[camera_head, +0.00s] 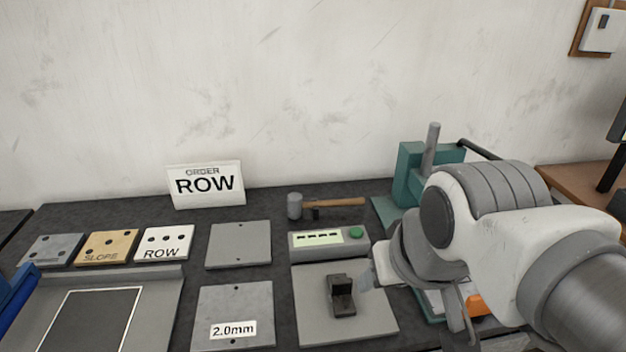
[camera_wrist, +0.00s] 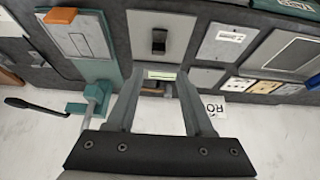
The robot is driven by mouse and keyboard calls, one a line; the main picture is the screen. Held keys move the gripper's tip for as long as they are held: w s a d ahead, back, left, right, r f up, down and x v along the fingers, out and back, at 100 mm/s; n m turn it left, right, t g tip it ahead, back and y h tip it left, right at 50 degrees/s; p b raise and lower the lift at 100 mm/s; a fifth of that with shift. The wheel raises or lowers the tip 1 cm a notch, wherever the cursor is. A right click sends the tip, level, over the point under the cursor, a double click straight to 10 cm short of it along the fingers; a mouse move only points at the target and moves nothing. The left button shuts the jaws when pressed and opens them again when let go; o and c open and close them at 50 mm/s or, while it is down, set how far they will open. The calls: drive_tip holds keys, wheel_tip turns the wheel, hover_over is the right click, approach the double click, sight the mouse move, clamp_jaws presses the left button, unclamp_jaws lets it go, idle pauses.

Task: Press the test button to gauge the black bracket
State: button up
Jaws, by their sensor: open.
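The black bracket (camera_head: 342,295) rests on a grey plate (camera_head: 375,318) in front of the test unit. It also shows in the wrist view (camera_wrist: 159,40). The test unit (camera_head: 328,247) is a grey box with a pale lit display strip (camera_head: 318,238) and a green test button (camera_head: 356,232) at its right end. In the wrist view the display (camera_wrist: 160,74) shows between the fingers, but I cannot make out the button there. My gripper (camera_wrist: 160,72) is open and empty, with its fingers apart. In the head view my wrist is right of the bracket and unit.
A hammer (camera_head: 325,203) lies behind the unit. A teal press (camera_head: 412,180) stands at the back right, close to my arm. A "ROW" order sign (camera_head: 205,184) leans at the wall. Plates, including one marked 2.0mm (camera_head: 235,300), and a tray (camera_head: 160,310) lie to the left.

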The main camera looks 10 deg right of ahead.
idle(0.4)
clamp_jaws()
idle(1.6)
